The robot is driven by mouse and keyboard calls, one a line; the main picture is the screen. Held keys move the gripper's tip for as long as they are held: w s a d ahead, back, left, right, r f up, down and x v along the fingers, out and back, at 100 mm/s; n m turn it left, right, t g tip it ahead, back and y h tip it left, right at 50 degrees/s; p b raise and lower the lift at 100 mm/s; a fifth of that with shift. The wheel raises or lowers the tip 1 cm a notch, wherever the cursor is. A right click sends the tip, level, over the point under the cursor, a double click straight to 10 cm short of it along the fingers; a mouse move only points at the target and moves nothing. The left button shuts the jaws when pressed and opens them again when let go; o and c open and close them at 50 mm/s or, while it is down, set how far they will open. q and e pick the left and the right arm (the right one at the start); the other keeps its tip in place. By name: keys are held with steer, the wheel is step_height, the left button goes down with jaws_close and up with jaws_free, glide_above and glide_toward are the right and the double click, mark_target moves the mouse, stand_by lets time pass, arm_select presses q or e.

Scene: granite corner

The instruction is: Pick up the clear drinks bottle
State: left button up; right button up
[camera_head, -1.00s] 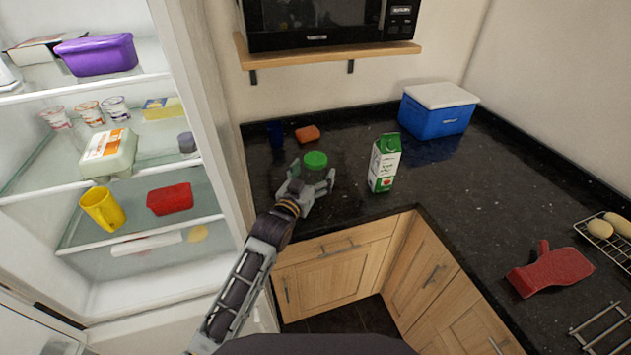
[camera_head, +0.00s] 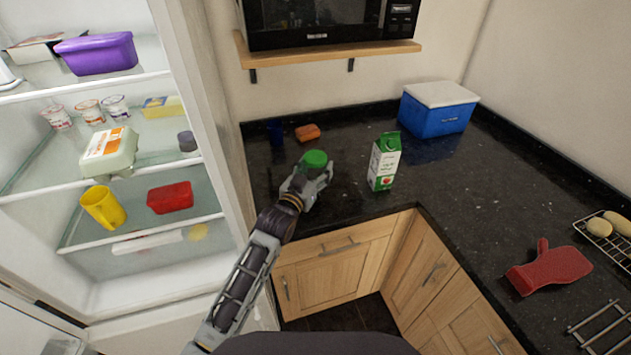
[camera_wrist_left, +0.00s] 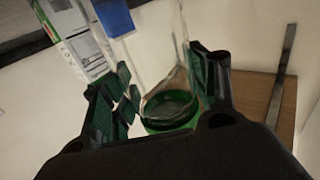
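The clear drinks bottle has a green cap (camera_head: 315,158). It stands on the dark counter near the corner, left of the milk carton. My left gripper (camera_head: 313,182) is around the bottle just below the cap, and its fingers hide most of the clear body in the head view. In the left wrist view, the clear bottle (camera_wrist_left: 165,80) with its green ring lies between the two fingers of the left gripper (camera_wrist_left: 165,85). The fingers look close against it on both sides. Whether its base still touches the counter is hidden. My right gripper is not in view.
A milk carton (camera_head: 384,162) stands close on the right. A blue cooler (camera_head: 437,112) is at the back, a red mitt (camera_head: 550,268) at right. The open fridge (camera_head: 215,110) is left; a shelf (camera_head: 330,56) hangs above.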

arm_select(q)
steer(key=shift+r, duration=0.1)
steer(key=c, duration=0.6)
steer(key=shift+r, duration=5)
